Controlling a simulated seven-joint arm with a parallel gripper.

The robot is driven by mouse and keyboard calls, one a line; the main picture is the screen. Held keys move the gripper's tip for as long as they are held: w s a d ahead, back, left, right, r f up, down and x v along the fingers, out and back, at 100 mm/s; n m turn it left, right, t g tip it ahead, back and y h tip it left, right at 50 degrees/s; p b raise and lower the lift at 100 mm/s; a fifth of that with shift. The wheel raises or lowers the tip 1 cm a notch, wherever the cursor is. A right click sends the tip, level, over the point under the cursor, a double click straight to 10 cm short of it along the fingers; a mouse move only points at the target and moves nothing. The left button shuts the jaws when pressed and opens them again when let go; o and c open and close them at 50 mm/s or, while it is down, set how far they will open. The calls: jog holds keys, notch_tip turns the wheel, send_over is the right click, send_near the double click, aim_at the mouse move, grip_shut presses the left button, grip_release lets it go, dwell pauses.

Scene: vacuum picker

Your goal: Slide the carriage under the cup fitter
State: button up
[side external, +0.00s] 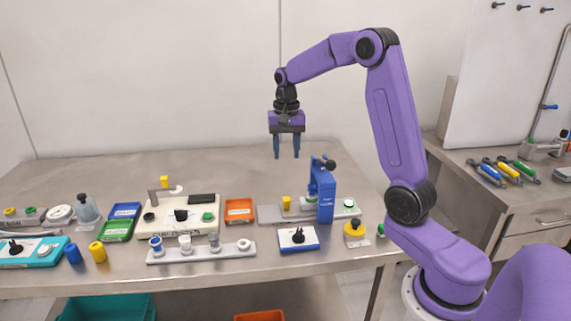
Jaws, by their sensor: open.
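The cup fitter appears to be the blue upright press (326,202) with a black knob, standing toward the right of the table. A low grey base or rail (268,215) runs beneath it to the left and right. A small yellow piece (286,202) stands on this rail, left of the press; it seems to be on the carriage, but the carriage itself is too small to make out clearly. My gripper (287,148) points down with its two blue fingers apart. It is open and empty, well above the table, up and left of the press.
An orange tray (239,222) lies left of the rail, and a cream station (163,227) beyond it. In front are a grey strip with several fittings (170,255) and a white-blue block (298,247). The table's back is clear.

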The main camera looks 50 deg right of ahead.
jog(key=m, duration=1.8)
send_near(303, 203)
jog(key=w+a+f, duration=0.1)
jog(key=f, duration=0.2)
jog(key=w+a+f, duration=0.1)
jog(key=w+f, duration=0.1)
jog(key=f, duration=0.1)
jog(key=w+a+f, duration=0.1)
jog(key=w+f, duration=0.1)
jog(key=f, duration=0.1)
jog(key=shift+f, duration=0.25)
